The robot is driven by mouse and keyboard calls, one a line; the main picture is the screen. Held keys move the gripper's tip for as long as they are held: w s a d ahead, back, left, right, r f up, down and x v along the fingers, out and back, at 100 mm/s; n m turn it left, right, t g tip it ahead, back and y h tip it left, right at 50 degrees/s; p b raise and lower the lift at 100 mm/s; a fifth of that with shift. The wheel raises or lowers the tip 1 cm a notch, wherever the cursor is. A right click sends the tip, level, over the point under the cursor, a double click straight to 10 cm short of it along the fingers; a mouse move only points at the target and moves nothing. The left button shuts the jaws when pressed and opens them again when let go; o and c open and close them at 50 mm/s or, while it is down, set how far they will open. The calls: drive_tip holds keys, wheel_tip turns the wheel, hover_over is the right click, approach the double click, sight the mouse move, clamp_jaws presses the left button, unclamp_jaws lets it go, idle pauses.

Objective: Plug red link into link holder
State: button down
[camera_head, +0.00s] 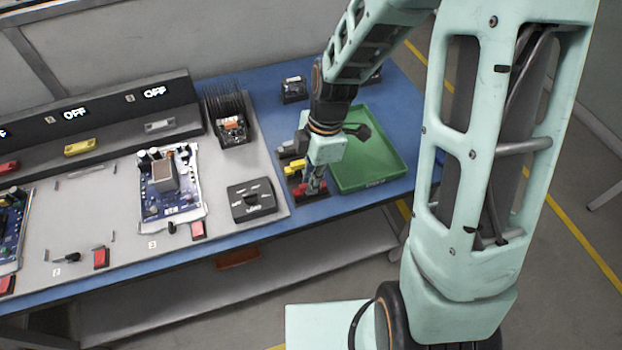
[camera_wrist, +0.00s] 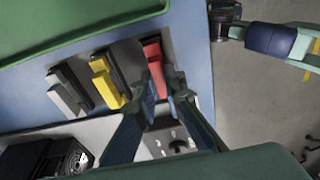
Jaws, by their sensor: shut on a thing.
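A red link (camera_wrist: 154,62) lies between the two fingers of my gripper (camera_wrist: 164,82) in the wrist view, and the gripper is shut on it. The link is at the end of a row of black holders beside a yellow link (camera_wrist: 107,85) and a grey link (camera_wrist: 68,95). In the head view my gripper (camera_head: 316,186) points down at the row's near end, where the red link (camera_head: 296,187) shows in part beside the yellow link (camera_head: 293,167). The fingers hide part of the red link, and I cannot tell how deep it sits in its holder.
A green tray (camera_head: 385,178) lies right of the row. A black switch box (camera_head: 251,201) stands to its left. A circuit board (camera_head: 170,187) and a sloped panel (camera_head: 115,118) with "OFF" displays and coloured links are farther left. A finned black part (camera_head: 228,105) stands behind.

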drive_tip(key=c, duration=1.3)
unclamp_jaws()
drive_tip(key=shift+r+p, duration=2.85)
drive_tip(key=shift+r, duration=0.65)
